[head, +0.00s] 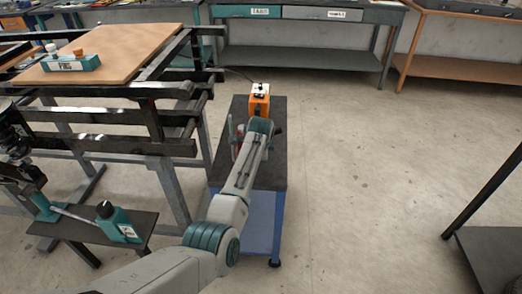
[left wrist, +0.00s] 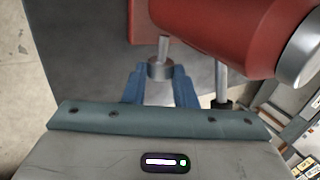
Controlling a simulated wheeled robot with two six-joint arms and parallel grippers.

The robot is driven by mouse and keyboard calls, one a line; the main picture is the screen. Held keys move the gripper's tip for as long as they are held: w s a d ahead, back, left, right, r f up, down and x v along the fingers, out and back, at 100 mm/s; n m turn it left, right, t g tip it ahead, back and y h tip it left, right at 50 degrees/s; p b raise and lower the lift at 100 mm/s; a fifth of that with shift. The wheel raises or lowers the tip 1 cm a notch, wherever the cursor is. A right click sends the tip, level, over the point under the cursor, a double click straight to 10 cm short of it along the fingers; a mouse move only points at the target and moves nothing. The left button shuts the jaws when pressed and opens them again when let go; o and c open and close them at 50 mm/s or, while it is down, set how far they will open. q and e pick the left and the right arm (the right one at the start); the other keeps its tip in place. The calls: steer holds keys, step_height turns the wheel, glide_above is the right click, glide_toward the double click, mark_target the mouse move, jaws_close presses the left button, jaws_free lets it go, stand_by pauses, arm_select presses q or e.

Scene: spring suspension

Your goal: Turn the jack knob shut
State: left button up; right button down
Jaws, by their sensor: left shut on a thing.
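In the left wrist view a small round silver knob (left wrist: 160,65) on a thin metal rod sits beside a large red cylinder (left wrist: 225,25), which looks like the jack body. My left gripper (left wrist: 159,78) has its blue fingers on either side of the knob and is shut on it. In the head view my left arm reaches over the dark-topped cart (head: 273,172). The gripper and knob are hidden there behind the arm. Only a sliver of red (head: 238,147) shows beside the forearm. My right gripper is not in view.
An orange box (head: 259,103) stands at the cart's back end. A black frame (head: 110,144) with a wooden board (head: 125,45) is to the left. The floor right of the cart is clear.

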arm_select(q)
steer(key=shift+w+r+g, duration=0.15)
steer(key=shift+g, duration=0.45)
steer(key=shift+w+g, duration=0.1)
steer(key=shift+g, duration=0.2)
steer(key=shift+g+b, duration=0.5)
steer(key=shift+g, duration=0.1)
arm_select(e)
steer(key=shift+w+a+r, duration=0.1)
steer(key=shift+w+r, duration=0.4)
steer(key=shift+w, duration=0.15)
arm_select(q)
steer(key=o, duration=1)
